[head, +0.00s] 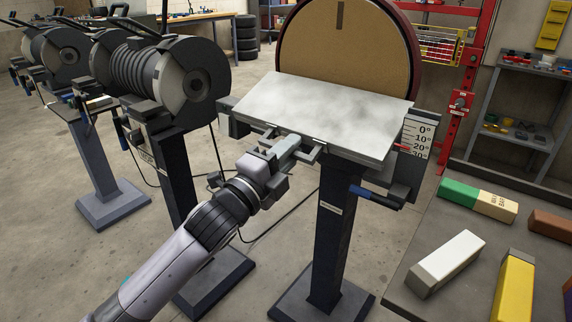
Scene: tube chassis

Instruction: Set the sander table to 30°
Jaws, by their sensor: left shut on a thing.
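The sander table (322,108) is a pale metal slab in front of the tan sanding disc (345,45), its front edge tilted down. At its right end a white angle scale (418,132) shows 0°, 10°, 20° and a partly hidden 30°. A small red pointer (402,148) lies about level with the 20° mark. A lever with a blue grip (376,197) hangs below the scale. My left gripper (290,149) is shut on the handle bar (312,150) at the table's front edge. My right gripper is out of view.
A dark stand (330,235) carries the sander. A bench grinder (165,75) on its own stand is close on the left. At the right, a grey bench (440,215) holds several coloured blocks. Cables lie on the floor between the stands.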

